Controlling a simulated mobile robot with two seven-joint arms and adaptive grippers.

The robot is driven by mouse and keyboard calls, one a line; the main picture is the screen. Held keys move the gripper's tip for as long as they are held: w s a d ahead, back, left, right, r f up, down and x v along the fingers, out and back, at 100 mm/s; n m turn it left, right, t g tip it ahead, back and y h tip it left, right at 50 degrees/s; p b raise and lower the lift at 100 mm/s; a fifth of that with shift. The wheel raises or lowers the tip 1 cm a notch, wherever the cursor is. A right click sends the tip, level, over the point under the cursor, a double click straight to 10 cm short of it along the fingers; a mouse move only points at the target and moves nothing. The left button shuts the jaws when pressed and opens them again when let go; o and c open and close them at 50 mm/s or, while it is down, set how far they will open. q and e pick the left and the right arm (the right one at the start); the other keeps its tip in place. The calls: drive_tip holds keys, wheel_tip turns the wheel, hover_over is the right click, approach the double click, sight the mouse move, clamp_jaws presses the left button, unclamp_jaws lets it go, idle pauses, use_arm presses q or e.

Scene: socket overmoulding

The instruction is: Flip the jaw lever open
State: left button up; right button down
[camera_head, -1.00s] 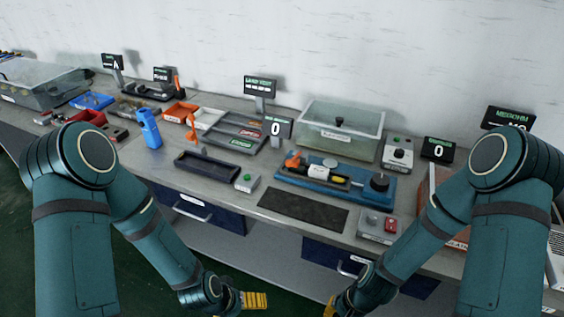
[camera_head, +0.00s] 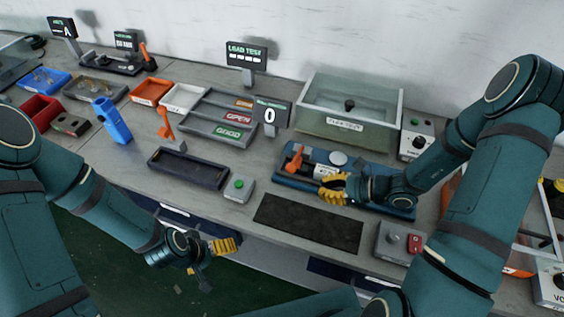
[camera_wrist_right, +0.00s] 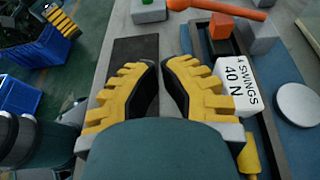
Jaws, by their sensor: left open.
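The blue fixture (camera_head: 398,208) stands on the bench with an orange lever (camera_head: 296,161) at its left end. In the right wrist view an orange bar (camera_wrist_right: 222,5), apparently this lever, lies at the top edge beside an orange block (camera_wrist_right: 222,26). A white block marked "4 swings 40 N" (camera_wrist_right: 236,88) is just right of my right fingers. My right gripper (camera_head: 334,188) is over the fixture's front edge, right of the lever and apart from it. Its yellow fingertips (camera_wrist_right: 161,64) are close together with nothing visible between them. My left gripper (camera_head: 222,247) is open and empty, in front of the bench.
A black mat (camera_head: 308,222) lies in front of the fixture. A green-button box (camera_head: 238,189) and black tray (camera_head: 188,168) are to the left. A red-switch box (camera_head: 399,243) is at front right. A clear-lidded box (camera_head: 348,112) stands behind the fixture.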

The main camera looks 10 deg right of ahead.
sight(297, 159)
use_arm(q)
drive_tip(key=shift+w+a, duration=0.1)
drive_tip(key=shift+w, duration=0.15)
use_arm(e)
drive_tip(key=shift+w+d+r+m+t, duration=0.15)
drive_tip(key=shift+w+d+r+t, duration=0.05)
drive_tip(key=shift+w, duration=0.2)
drive_tip(key=shift+w+d+r+m+t, duration=0.15)
drive_tip(key=shift+w+d+r+t, duration=0.05)
drive_tip(key=shift+w, duration=0.15)
drive_tip(key=shift+s, duration=0.1)
use_arm(q)
drive_tip(key=shift+s+f+b, duration=0.15)
drive_tip(key=shift+f+b, duration=0.3)
drive_tip(key=shift+b, duration=0.1)
use_arm(e)
drive_tip(key=x, duration=1)
drive_tip(key=shift+f, duration=0.1)
